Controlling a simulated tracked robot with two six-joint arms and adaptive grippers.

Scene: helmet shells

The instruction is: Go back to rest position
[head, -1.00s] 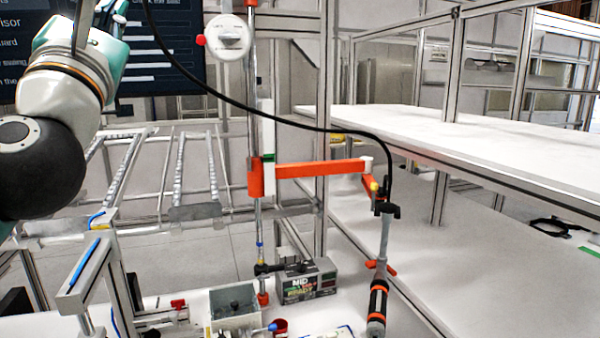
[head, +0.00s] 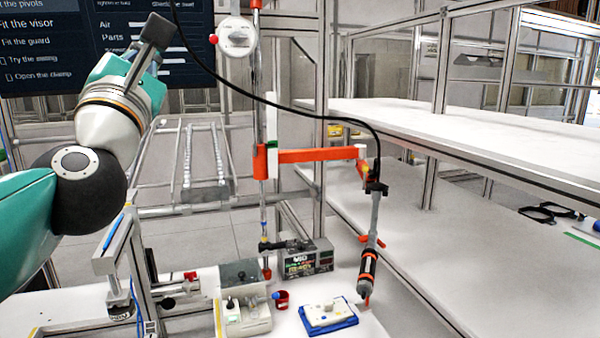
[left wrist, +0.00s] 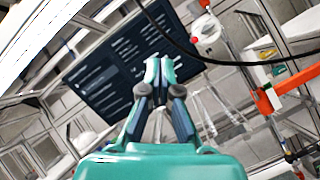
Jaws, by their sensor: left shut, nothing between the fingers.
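My left arm comes in from the left in the head view, teal and white with a black joint, and is raised. My left gripper (head: 157,32) is at its upper end, in front of the dark text screen (head: 50,50). In the left wrist view the two fingers of my left gripper (left wrist: 160,68) are together and hold nothing, with the screen (left wrist: 105,75) behind them. They are in free air, apart from the bench and fixtures. My right gripper is in neither view.
An orange swing arm (head: 315,155) on a pole holds a hanging screwdriver (head: 369,265) with a black cable. Below stand a grey box labelled with letters (head: 308,260), a blue-based fixture (head: 328,315) and a red cup (head: 281,299). White shelves (head: 480,145) fill the right.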

